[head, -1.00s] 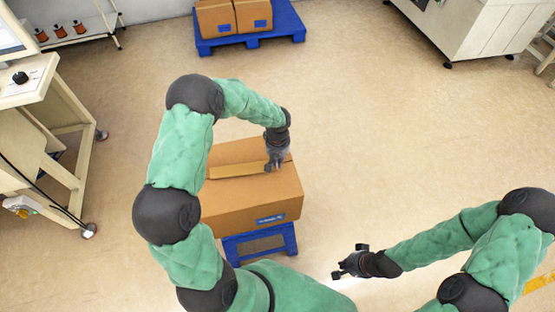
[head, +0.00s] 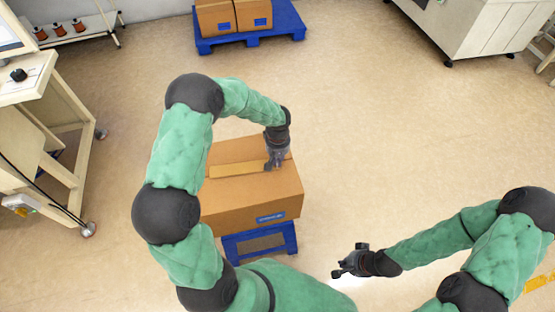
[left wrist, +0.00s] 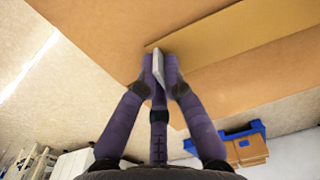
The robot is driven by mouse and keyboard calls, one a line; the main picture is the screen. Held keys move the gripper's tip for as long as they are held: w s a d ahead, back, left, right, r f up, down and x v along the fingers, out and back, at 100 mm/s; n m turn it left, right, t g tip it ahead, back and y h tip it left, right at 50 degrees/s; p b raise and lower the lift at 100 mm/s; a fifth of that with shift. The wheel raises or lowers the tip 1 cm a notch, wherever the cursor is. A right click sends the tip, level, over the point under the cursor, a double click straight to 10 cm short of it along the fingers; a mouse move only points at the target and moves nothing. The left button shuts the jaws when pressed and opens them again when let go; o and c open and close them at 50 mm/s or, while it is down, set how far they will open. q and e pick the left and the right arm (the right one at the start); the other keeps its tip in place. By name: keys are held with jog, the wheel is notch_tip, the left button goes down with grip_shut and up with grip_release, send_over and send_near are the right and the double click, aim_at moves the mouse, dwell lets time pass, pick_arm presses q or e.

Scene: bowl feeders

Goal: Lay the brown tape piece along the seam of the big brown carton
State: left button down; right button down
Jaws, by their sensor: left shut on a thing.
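The big brown carton (head: 250,200) stands on a blue stand (head: 260,243) below my left arm. The brown tape piece (head: 238,169) is a lighter tan strip running left to right over the carton's top, along its middle. My left gripper (head: 270,166) is shut on the right end of the tape, at the carton top. In the left wrist view, the tape (left wrist: 230,36) extends to the right from the closed fingers (left wrist: 160,68). I cannot tell whether its whole length touches the carton; the seam beneath it is mostly hidden. My right gripper (head: 348,262) is open and empty, away from the carton.
A blue pallet (head: 250,38) with brown cartons (head: 216,18) stands at the back. A workbench (head: 40,130) is at the left and a pale machine cabinet (head: 475,28) at the top right. The floor right of the carton is clear.

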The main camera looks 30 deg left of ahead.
pick_arm(q)
jog(key=shift+f, duration=0.2)
dwell(0.5)
jog(key=c, duration=1.3)
grip_release()
notch_tip(320, 180, up, 12)
